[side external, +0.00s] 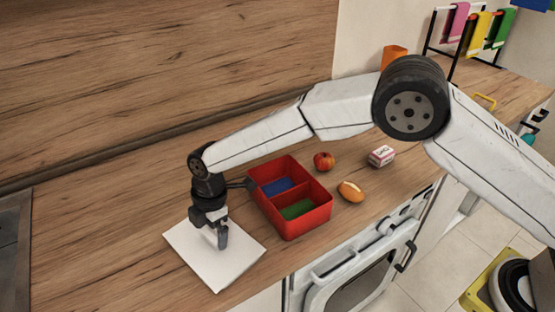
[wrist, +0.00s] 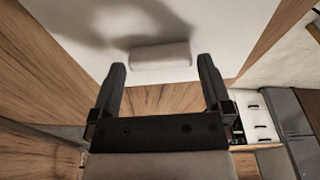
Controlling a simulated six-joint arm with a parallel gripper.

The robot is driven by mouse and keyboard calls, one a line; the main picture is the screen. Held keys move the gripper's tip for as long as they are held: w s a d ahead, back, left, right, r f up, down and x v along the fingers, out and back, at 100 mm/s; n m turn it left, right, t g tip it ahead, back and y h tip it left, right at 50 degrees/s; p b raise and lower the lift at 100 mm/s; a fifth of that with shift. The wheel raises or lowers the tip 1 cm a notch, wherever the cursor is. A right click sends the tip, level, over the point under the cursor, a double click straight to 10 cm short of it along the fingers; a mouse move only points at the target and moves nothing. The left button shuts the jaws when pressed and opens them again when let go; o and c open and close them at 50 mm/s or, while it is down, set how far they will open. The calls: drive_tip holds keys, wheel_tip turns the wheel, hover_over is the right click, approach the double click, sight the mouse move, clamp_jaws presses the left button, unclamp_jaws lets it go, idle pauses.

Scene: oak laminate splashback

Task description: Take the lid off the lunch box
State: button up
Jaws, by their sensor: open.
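The red lunch box (side external: 318,221) stands open on the counter, with a blue piece (side external: 278,187) in one compartment and a green piece (side external: 297,209) in the other. A white square lid (side external: 198,262) lies flat on the counter to the left of the box, apart from it. Its raised white handle (wrist: 160,55) shows in the wrist view. My gripper (side external: 218,240) is over the lid, pointing down. In the wrist view its open fingers (wrist: 161,68) are on either side of the handle, with gaps. The side view mostly hides the handle behind the fingers.
A red apple (side external: 324,161), an orange-brown oval item (side external: 351,191) and a small white-and-red carton (side external: 382,156) sit right of the box. An oven (side external: 355,285) is below the counter's front edge. The counter left of the lid is clear.

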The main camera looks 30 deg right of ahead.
wheel_tip(320, 180, up, 7)
drive_tip(key=d, duration=0.1)
drive_tip(key=shift+f, duration=0.2)
drive_tip(key=shift+w, duration=0.1)
drive_tip(key=s+d+r+m+t, duration=0.15)
drive_tip(key=d+m, duration=0.35)
drive_tip(key=d, duration=0.5)
drive_tip(key=s+d+r+m, duration=0.1)
drive_tip(key=s+d+m, duration=0.1)
drive_tip(key=d+m, duration=0.5)
drive_tip(key=s+d+f+m+t+h, duration=0.1)
drive_tip(key=s+d+m, duration=0.7)
drive_tip(key=s+d, duration=0.7)
drive_tip(key=shift+d+m+h, duration=0.4)
drive_tip(key=shift+d, duration=0.45)
